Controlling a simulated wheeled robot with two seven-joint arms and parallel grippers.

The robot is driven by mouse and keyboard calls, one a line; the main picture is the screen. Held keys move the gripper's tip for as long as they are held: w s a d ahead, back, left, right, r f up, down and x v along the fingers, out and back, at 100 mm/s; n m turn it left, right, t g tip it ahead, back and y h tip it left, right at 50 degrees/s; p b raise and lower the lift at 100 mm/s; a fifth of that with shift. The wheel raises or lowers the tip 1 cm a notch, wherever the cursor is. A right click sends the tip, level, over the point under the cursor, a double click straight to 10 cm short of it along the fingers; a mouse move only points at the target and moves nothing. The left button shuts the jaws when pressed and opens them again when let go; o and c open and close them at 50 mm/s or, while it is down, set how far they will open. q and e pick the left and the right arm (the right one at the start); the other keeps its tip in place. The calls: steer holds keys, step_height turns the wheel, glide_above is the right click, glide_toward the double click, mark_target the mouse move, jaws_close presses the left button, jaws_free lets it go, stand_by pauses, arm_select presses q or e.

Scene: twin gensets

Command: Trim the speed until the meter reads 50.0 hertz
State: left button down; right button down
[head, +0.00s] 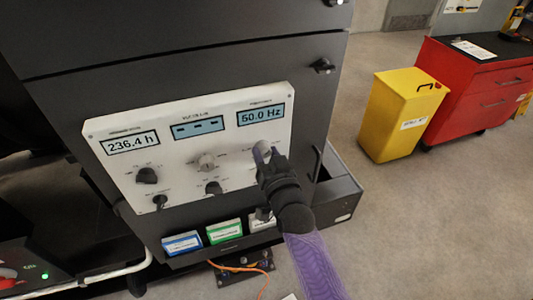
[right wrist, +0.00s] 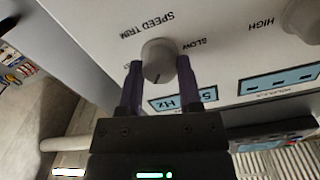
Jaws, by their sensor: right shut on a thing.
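The frequency meter (head: 261,114) at the upper right of the white control panel (head: 222,108) reads 50.0 Hz. The speed trim knob (right wrist: 159,55) is a round grey knob with printed lettering around it. My right gripper (head: 262,152) reaches up to the panel below the meter. In the right wrist view, its two dark fingers (right wrist: 158,72) stand on either side of the knob, shut on it. In the head view the gripper covers most of the knob. My left gripper is not in view.
An hour meter (head: 130,142) reads 236.4 h, and a middle display (head: 199,126) shows dashes. Several other knobs, such as a black one (head: 147,175), sit left of my gripper. A yellow bin (head: 395,115) and a red cabinet (head: 470,90) stand right, across open floor.

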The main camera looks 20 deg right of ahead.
steer(key=shift+c, duration=1.9)
jaws_free()
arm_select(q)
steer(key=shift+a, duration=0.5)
arm_select(e)
steer(key=shift+o, duration=0.5)
steer(key=shift+s, duration=0.1)
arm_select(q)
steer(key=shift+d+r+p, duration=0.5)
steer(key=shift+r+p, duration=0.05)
arm_select(e)
steer(key=s, duration=0.9)
steer(key=shift+s, duration=0.4)
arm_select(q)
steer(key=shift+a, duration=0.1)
arm_select(e)
steer(key=shift+d, duration=0.1)
